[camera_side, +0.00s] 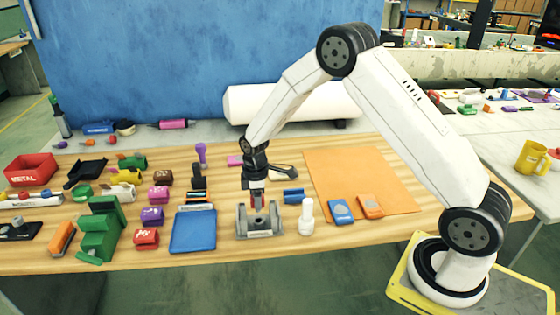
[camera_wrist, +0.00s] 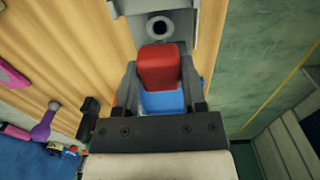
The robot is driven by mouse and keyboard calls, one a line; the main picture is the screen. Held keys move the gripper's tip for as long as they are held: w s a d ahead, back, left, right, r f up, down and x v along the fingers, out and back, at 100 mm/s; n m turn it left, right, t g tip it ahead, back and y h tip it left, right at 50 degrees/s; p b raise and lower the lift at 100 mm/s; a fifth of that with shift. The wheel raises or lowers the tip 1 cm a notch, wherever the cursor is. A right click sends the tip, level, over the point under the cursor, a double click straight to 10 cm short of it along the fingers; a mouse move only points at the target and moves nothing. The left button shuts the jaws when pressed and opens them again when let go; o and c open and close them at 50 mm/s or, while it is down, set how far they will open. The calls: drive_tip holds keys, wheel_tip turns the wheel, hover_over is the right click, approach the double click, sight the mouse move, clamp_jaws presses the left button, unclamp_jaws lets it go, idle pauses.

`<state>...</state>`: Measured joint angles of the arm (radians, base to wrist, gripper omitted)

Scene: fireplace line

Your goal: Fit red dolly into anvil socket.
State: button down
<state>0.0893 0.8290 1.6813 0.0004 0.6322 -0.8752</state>
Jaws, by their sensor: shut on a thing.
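My gripper (camera_side: 257,184) points down over the grey anvil (camera_side: 259,231), shut on the red dolly (camera_wrist: 159,68). In the wrist view the dolly is a red block between the two fingers. In the side view its dark lower end (camera_side: 257,201) hangs above the middle of the anvil. The anvil (camera_wrist: 184,30) also shows at the top of the wrist view, with a round dark socket (camera_wrist: 159,27) just beyond the dolly. The dolly's tip is hidden in the wrist view, and its exact gap to the socket cannot be told.
A blue tray (camera_side: 193,231) stands left of the anvil. A white bottle-like piece (camera_side: 306,217) stands close on the right, with a blue part (camera_side: 293,196) behind. Green steps (camera_side: 101,230) and small blocks fill the left. The orange mat (camera_side: 360,175) is mostly clear.

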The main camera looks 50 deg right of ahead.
drive_tip(key=shift+f, duration=0.95)
drive_tip(key=shift+f, duration=1.8)
idle(1.1)
drive_tip(key=shift+c, duration=0.4)
unclamp_jaws()
drive_tip(key=shift+r, duration=2.5)
drive_tip(key=shift+r, duration=0.1)
drive_tip(key=shift+r, duration=3.85)
drive_tip(key=shift+s, duration=0.1)
